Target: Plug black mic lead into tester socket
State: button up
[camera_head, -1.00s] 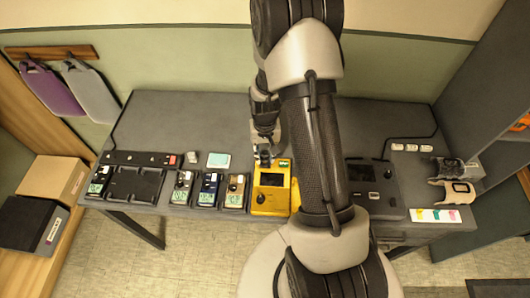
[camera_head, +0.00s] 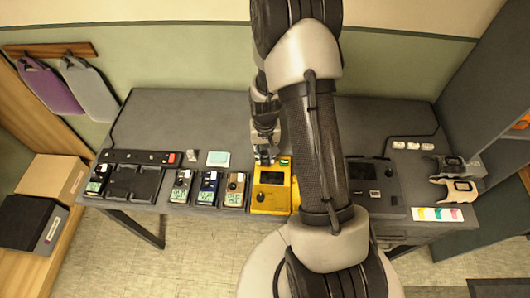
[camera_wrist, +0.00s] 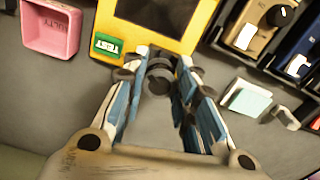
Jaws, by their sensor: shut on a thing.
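The yellow tester (camera_head: 270,204) with a dark screen lies on the table. It also shows at the top of the wrist view, with a green TEST label (camera_wrist: 109,44) on its near edge. My gripper (camera_wrist: 158,70) points at that edge, its fingers shut on a dark round plug (camera_wrist: 158,77), which looks like the black mic lead's end. The plug is at the tester's edge; I cannot tell whether it is in the socket, which is hidden. In the head view my gripper (camera_head: 265,158) is at the tester's far edge, partly hidden by my arm.
Several bodypack units (camera_head: 208,187) stand in holders left of the tester. A pale teal card (camera_wrist: 244,98) lies nearby. A pink tray marked FAULTY (camera_wrist: 50,32) is on the tester's other side. A dark device (camera_head: 387,197) sits to the right. The table's back left is clear.

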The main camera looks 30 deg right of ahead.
jog(key=shift+f, duration=0.35)
jog(key=o, duration=1.1)
notch_tip(320, 180, up, 12)
jog(key=shift+r, duration=0.1)
dwell(0.3)
jog(key=s+a+r+n+t, duration=0.1)
jog(key=s+a+r, duration=0.25)
jog(key=r, duration=0.45)
jog(key=s+a+r+n+t, duration=0.1)
jog(key=s+a+r, duration=0.25)
jog(key=r, duration=0.35)
jog(key=s+a+r+n+t, duration=0.1)
jog(key=s+r, duration=0.1)
jog(key=s, duration=0.2)
jog(key=s+a+r+n, duration=0.1)
jog(key=s+a, duration=0.1)
jog(key=s, duration=0.2)
jog(key=s+a+r+n+t, duration=0.1)
jog(key=s+a+r, duration=0.1)
jog(key=s, duration=0.2)
jog(key=shift+s+a+r+t, duration=0.2)
jog(key=shift+s+r+t, duration=0.05)
jog(key=shift+r+t, duration=0.1)
